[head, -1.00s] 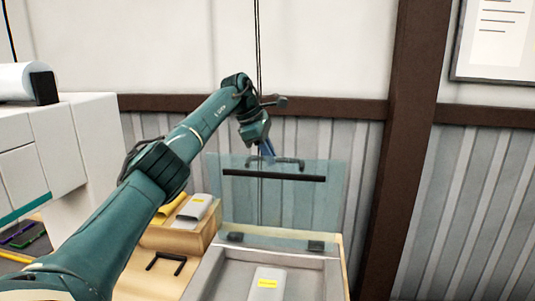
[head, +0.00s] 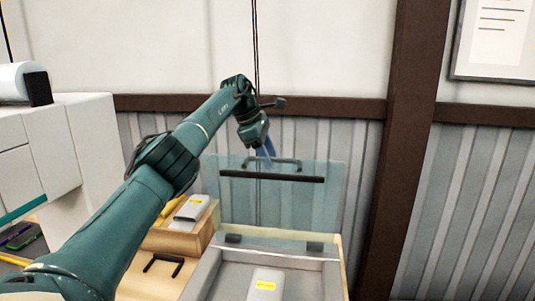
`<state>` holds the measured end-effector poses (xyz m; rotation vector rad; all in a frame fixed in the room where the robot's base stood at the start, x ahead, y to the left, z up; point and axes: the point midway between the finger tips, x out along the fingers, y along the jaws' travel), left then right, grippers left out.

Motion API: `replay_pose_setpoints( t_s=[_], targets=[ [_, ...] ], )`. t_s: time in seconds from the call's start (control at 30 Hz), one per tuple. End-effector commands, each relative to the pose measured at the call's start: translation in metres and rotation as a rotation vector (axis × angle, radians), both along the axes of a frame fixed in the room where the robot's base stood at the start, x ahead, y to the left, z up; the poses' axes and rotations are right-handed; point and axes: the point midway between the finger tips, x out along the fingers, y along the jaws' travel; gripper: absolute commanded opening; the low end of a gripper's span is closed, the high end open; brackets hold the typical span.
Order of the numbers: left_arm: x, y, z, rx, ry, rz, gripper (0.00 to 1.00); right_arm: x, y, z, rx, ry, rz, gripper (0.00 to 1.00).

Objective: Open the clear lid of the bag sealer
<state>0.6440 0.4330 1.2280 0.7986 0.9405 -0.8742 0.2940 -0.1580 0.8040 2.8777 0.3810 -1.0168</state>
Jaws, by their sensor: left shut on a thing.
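The bag sealer (head: 212,284) is a grey open box at the bottom centre. Its clear bluish lid (head: 290,205) stands raised, about upright, on two dark hinges at the back edge. A black bar (head: 272,177) runs across the lid near its top, and a dark handle (head: 290,161) sits at the top edge. My left gripper (head: 268,158) is shut on the handle; its fingertips are partly behind the lid. A pale packet with a yellow label (head: 266,281) lies in the sealer. My right gripper is not in view.
A wooden box (head: 180,241) with another pale packet (head: 192,208) stands left of the sealer. A black handle-shaped piece (head: 163,266) lies in front of it. A white machine (head: 75,150) is at the left. A corrugated wall and brown post (head: 405,130) stand behind.

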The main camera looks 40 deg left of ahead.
Motion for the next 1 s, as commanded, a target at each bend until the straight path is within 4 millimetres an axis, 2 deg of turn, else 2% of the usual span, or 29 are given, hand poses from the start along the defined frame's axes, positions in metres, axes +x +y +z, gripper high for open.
replay_pose_setpoints(
  t_s=[0.47,0.57,0.8,1.0],
  targets=[
    [0.002,0.004,0.002,0.008,-0.014,0.010,0.34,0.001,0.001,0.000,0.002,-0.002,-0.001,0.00],
    [-0.002,0.006,0.012,0.008,-0.017,0.010,0.34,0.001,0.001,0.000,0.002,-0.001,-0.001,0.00],
    [-0.017,0.015,0.053,0.006,-0.021,0.009,0.34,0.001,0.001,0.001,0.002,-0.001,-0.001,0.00],
    [-0.025,0.018,0.069,0.006,-0.012,0.005,0.34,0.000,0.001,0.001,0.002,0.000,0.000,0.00]
  ],
)
